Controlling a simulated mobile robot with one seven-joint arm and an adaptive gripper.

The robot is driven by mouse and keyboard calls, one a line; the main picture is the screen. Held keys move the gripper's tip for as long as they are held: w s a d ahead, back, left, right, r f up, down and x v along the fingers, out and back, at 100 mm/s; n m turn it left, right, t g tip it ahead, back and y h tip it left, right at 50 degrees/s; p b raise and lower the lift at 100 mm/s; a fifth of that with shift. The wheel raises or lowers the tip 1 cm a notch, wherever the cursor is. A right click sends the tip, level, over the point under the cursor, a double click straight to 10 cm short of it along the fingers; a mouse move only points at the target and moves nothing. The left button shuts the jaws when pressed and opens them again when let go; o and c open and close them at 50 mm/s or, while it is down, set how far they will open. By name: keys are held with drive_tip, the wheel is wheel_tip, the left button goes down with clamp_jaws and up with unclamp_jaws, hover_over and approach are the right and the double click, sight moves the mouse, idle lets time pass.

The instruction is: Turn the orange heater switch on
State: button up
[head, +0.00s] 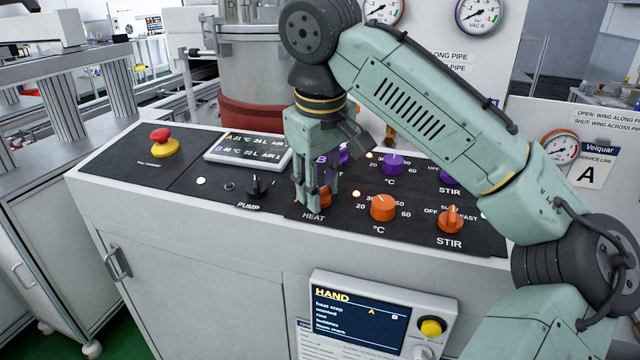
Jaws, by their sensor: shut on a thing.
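The orange heater switch (325,197) is on the black sloping panel, just above the word HEAT. My gripper (314,202) points down at it from above, its fingers shut on the switch. The fingers hide most of the switch, so I cannot tell which way it is turned.
An orange temperature knob (383,208) and an orange STIR knob (451,220) stand to the right. A purple knob (393,164) is behind them. The black PUMP knob (258,186), a small display (248,149) and a red emergency button (161,136) are to the left.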

idle(0.3)
drive_tip(key=o, duration=1.2)
drive_tip(key=shift+c, duration=0.2)
drive_tip(key=shift+r, duration=0.1)
drive_tip(key=v, duration=1.2)
